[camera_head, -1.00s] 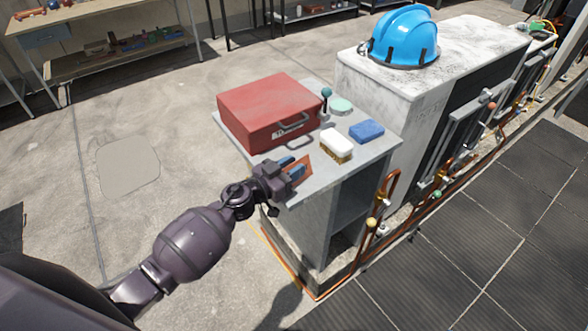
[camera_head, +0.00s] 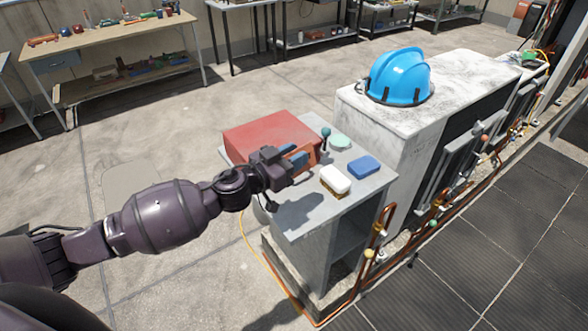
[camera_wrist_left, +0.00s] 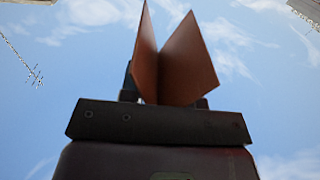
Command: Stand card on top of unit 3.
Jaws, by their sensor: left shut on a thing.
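My left gripper (camera_head: 297,160) is shut on a folded orange-brown card (camera_head: 308,156) and holds it above the grey table, in front of the red toolbox. In the left wrist view the card (camera_wrist_left: 188,62) stands up from the gripper as an open V, with sky behind it. A large white condenser (camera_head: 445,75) stands right of the table with a blue helmet (camera_head: 400,76) on its near end. Another unit lies beyond it. I cannot read any unit number. My right gripper is out of view.
The grey table (camera_head: 290,222) bears the red toolbox (camera_head: 262,136), a white and tan brush (camera_head: 335,179), a blue block (camera_head: 364,167), a green round item (camera_head: 340,141) and a teal-knobbed item (camera_head: 326,134). Copper pipes (camera_head: 437,205) run along the right. The condenser top behind the helmet is clear.

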